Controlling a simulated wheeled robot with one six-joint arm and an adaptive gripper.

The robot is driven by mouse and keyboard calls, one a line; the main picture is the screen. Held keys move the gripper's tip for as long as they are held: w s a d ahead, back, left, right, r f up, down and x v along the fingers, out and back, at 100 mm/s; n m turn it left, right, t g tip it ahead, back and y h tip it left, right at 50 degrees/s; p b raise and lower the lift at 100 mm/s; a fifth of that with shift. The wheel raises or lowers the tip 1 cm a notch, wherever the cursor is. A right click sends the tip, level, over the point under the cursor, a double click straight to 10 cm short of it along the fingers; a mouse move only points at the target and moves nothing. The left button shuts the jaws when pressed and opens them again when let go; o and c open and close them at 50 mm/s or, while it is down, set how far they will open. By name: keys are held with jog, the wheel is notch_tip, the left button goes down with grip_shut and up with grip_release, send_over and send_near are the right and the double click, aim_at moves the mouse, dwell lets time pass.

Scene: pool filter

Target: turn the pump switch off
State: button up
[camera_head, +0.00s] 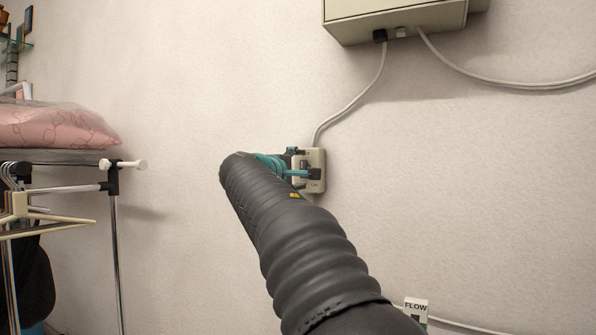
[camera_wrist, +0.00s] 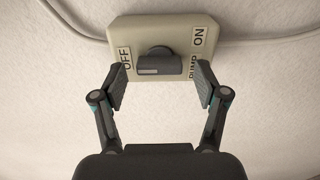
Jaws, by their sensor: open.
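The pump switch is a cream box on the wall, seen in the head view (camera_head: 318,158) and close up in the wrist view (camera_wrist: 205,22). In the wrist view, OFF is printed at its left and PUMP and ON at its right. A dark switch handle (camera_wrist: 160,64) sticks out between the labels; I cannot tell for sure which label it is set to. My gripper (camera_wrist: 162,84) is open, with one finger on each side of the handle and a visible gap to it on both sides. In the head view, my gripper (camera_head: 300,172) is at the box, partly hidden by my arm.
A grey cabinet (camera_head: 395,22) hangs above, with a cable (camera_head: 350,105) running down to the switch. A box marked FLOW (camera_head: 416,308) is low on the right. A clothes rack (camera_head: 118,240) with hangers and a pink cushion (camera_head: 50,127) stands left. The wall right of the switch is clear.

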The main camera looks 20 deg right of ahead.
jog(key=v, duration=1.2)
jog(key=s+a+f+m+g+y, duration=0.1)
jog(key=s+a+f+y, duration=0.15)
jog(key=f, duration=0.55)
jog(key=s+a+f+g+y, duration=0.1)
jog(key=f+y, duration=0.2)
jog(key=f, duration=0.6)
jog(key=s+a+f+m+g+y, duration=0.1)
jog(key=s+f+y, duration=0.15)
jog(key=f, duration=0.55)
jog(key=s+a+f+m+g+y, duration=0.1)
jog(key=s+a+f+m+y, duration=0.1)
jog(key=s+f, duration=0.6)
jog(key=s+a+f+m+g+y, duration=0.1)
jog(key=s+a+f+m+y, duration=0.1)
jog(key=s+f, duration=0.7)
jog(key=shift+s+a+m+y, duration=0.3)
jog(key=shift+s+m+y, duration=0.7)
jog(key=shift+s, duration=2.7)
